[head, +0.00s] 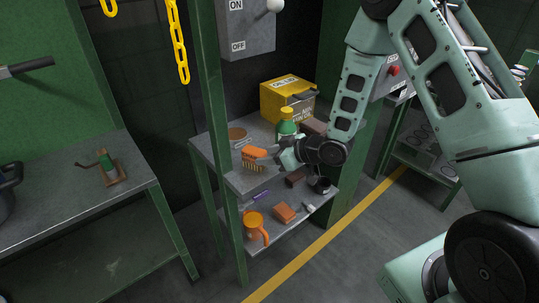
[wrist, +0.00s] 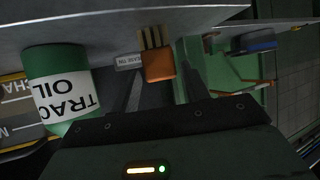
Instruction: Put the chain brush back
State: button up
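The chain brush (head: 255,155) has an orange body with pale bristles pointing down. It is at the front of the upper shelf (head: 222,160); I cannot tell whether it rests on the shelf or is just above it. In the wrist view the brush (wrist: 158,66) lies between my two fingers, which come close on both its sides. My gripper (head: 279,157) reaches in from the right and appears shut on it. A small label (wrist: 128,62) is beside the brush in the wrist view.
A green bottle of track oil (head: 286,123) stands close behind my gripper, with a yellow box (head: 285,98) farther back. A brown round item (head: 238,134) lies on the shelf. The lower shelf holds an orange mug (head: 255,227) and an orange block (head: 284,213).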

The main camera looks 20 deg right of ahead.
jog(key=shift+o, duration=0.6)
jog(key=shift+r, duration=0.1)
jog(key=shift+d+r, duration=0.1)
jog(key=shift+r, duration=0.05)
jog(key=b+v, duration=0.1)
jog(key=v, duration=1)
jog(key=s+a+r+g+h, duration=0.3)
jog(key=s+a+r+h, duration=0.15)
jog(key=a, duration=0.45)
jog(key=s+a+r+g+h, duration=0.1)
jog(key=s+a+r+g, duration=0.1)
jog(key=s, duration=0.9)
jog(key=s+a+r+g+h, duration=0.2)
jog(key=s+a+r+g, duration=0.1)
jog(key=s, duration=0.7)
jog(key=shift+s+a+g, duration=0.4)
jog(key=shift+a+g, duration=0.3)
jog(key=shift+a, duration=0.1)
